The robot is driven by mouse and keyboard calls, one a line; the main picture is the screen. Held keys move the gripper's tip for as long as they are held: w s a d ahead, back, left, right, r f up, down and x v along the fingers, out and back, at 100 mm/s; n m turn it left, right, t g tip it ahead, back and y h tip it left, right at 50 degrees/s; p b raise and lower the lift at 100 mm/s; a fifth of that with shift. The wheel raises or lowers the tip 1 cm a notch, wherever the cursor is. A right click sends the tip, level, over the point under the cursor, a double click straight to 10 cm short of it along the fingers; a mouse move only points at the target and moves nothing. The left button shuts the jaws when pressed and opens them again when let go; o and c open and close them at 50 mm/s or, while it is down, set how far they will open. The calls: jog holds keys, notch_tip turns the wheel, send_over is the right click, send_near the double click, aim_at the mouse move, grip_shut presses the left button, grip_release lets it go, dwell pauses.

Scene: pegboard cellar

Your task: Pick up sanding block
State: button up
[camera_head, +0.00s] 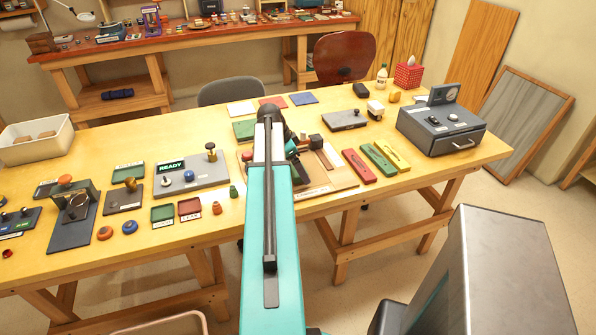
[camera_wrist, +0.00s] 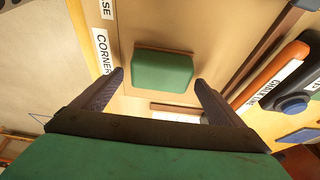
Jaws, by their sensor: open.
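In the wrist view, a green block with a thin brown strip along its far edge (camera_wrist: 162,71), which looks like the sanding block, lies on a tan board (camera_wrist: 222,22). My gripper (camera_wrist: 159,80) is open, with one dark finger on each side of the block's near end. Gaps show between the fingers and the block, and nothing is held. In the head view, my teal arm reaches over the tan board (camera_head: 341,180) on the table and hides most of the gripper; I cannot make out the green block there.
An orange and black chalk line tool (camera_wrist: 275,78) lies right of the gripper in the wrist view. On the yellow table (camera_head: 440,168), red, green and yellow bars (camera_head: 359,166) lie right of the board, and a grey device (camera_head: 190,178) sits left of it.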

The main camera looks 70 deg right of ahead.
jog(key=shift+s+d+f, duration=0.1)
jog(key=shift+s+f, duration=0.1)
jog(key=shift+f, duration=0.3)
jog(key=c, duration=1.2)
